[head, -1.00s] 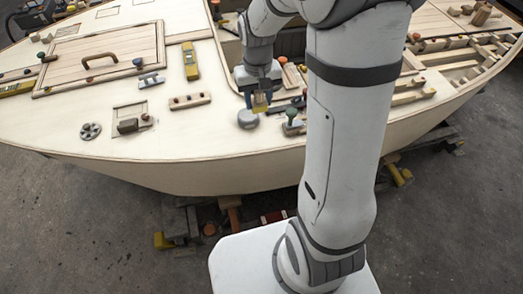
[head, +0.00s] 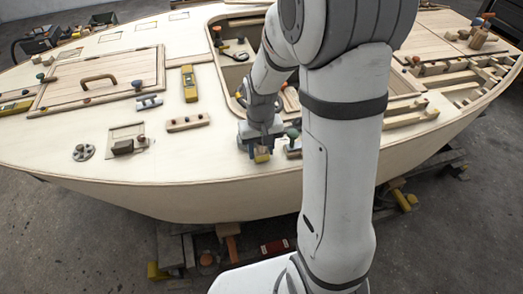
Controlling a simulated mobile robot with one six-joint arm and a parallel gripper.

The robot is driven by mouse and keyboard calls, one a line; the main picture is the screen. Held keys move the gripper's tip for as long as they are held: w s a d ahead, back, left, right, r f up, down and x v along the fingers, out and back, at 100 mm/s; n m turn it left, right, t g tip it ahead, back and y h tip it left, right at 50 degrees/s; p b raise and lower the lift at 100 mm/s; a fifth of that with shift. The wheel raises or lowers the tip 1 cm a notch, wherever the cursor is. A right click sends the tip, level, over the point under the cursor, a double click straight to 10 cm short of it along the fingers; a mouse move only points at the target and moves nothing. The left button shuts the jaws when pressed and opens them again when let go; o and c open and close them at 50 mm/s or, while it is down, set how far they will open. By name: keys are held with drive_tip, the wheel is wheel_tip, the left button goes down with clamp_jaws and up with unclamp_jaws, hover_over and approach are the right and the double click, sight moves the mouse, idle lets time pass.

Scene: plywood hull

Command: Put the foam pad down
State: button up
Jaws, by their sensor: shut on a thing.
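My gripper (head: 262,149) is low over the pale plywood deck (head: 205,160), near the hull's front edge and just left of my arm's column. The pad's lower end shows below the fingers. I cannot tell whether it touches the deck. The fingers and wrist hide most of the pad.
A green-topped tool (head: 293,136) stands close right of the gripper. A wooden rack (head: 187,123), a yellow level (head: 189,83) and a grey wheel (head: 83,152) lie to the left. The deck left of the gripper is clear. An open cockpit (head: 235,60) is behind.

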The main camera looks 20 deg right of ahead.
drive_tip(key=shift+f, duration=0.35)
drive_tip(key=shift+f, duration=0.1)
drive_tip(key=shift+f, duration=0.15)
drive_tip(key=o, duration=0.9)
